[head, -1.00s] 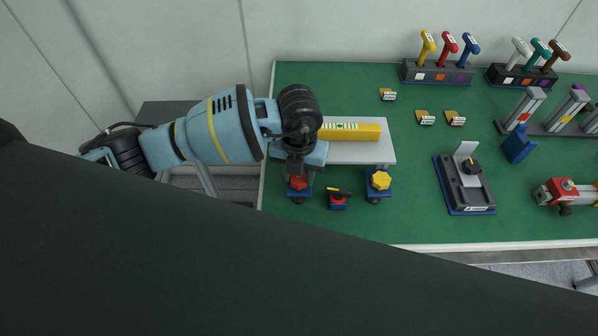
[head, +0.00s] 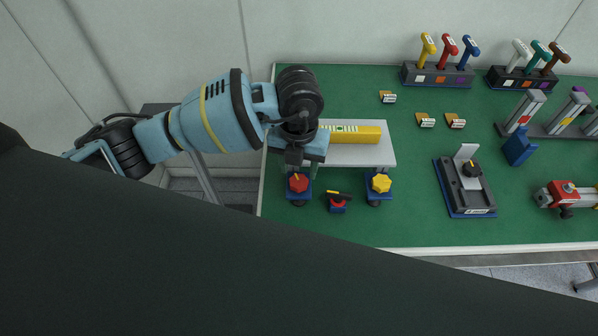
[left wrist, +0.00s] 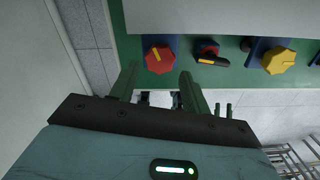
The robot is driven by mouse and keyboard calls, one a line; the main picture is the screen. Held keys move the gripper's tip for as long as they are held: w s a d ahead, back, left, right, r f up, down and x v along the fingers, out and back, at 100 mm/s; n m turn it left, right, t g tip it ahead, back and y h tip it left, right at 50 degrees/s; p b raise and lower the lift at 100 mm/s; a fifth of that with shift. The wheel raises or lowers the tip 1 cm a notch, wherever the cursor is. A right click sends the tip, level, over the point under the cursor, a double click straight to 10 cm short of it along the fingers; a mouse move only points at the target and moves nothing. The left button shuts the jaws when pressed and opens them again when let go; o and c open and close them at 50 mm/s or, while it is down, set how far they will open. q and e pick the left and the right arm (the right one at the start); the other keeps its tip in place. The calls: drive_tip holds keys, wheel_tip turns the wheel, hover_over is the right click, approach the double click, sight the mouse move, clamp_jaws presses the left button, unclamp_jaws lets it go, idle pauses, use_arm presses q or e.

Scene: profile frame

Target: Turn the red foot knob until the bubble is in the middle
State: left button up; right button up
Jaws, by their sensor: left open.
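The red foot knob (head: 298,182), with a pale pointer mark on top, sits on a blue base at the front left of the grey plate (head: 370,155). A yellow level (head: 368,134) with a green vial lies on the plate; its left end is hidden behind my arm, and the bubble is too small to place. My left gripper (head: 293,165) is just behind and above the knob in the head view. In the left wrist view my left gripper (left wrist: 159,72) is open and empty, with the red knob (left wrist: 158,58) just beyond and between its fingertips. My right gripper is not in view.
A yellow foot knob (head: 380,183) stands right of the red one. A small red-and-black lever piece (head: 338,201) sits between them. A black clamp-like fixture (head: 465,185) stands further right. Green table is clear in front of the yellow knob.

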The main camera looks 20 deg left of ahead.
sight(299, 181)
use_arm(q)
drive_tip(key=shift+r, duration=1.85)
